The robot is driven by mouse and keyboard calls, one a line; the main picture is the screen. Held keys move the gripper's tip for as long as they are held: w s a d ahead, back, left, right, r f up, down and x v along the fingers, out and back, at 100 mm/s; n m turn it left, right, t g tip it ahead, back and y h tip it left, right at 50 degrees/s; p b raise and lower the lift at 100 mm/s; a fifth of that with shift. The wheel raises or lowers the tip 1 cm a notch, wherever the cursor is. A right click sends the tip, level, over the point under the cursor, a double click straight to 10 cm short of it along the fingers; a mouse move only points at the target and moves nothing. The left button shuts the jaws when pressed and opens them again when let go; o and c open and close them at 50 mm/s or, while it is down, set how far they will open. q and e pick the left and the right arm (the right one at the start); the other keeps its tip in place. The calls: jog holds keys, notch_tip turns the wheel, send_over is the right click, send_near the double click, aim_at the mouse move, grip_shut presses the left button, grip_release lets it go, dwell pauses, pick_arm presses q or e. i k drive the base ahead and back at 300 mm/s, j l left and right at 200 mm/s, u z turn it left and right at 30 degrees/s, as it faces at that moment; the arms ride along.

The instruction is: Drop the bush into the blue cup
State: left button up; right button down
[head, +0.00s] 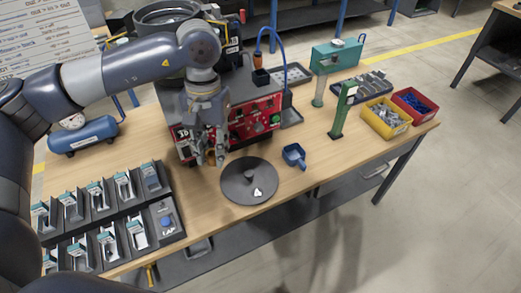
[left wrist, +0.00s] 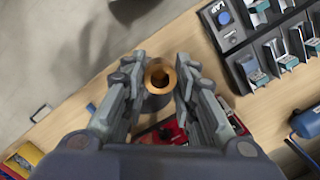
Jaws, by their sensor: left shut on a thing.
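The bush (left wrist: 160,76) is a copper-coloured ring, seen end-on between the fingertips in the left wrist view. My left gripper (head: 209,158) is shut on it, and it also shows in the left wrist view (left wrist: 160,82). In the head view the gripper points down in front of the red-fronted machine, left of the round dark plate. The bush is too small to make out clearly there. The blue cup (head: 294,155) is a small open cup with a handle, on the table to the right of the gripper and apart from it. My right gripper is not in view.
The round dark plate (head: 248,190) with a central post lies between gripper and cup. A red-fronted machine (head: 255,118) stands behind. A green post (head: 342,112), a yellow bin (head: 386,118) and a red bin (head: 414,106) stand right. A dark sectioned tray (head: 125,200) lies left.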

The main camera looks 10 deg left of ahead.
aim_at(294, 157)
jog(key=i+l+u, duration=0.15)
jog(key=u, duration=0.2)
jog(key=i+l+u, duration=0.1)
jog(key=l+u, duration=0.6)
jog(key=i+l+u, duration=0.1)
jog(key=l, duration=0.55)
jog(key=i+l+u, duration=0.1)
jog(key=l, duration=0.55)
jog(key=l+u, duration=0.1)
jog(key=l, duration=0.55)
jog(key=i, duration=0.05)
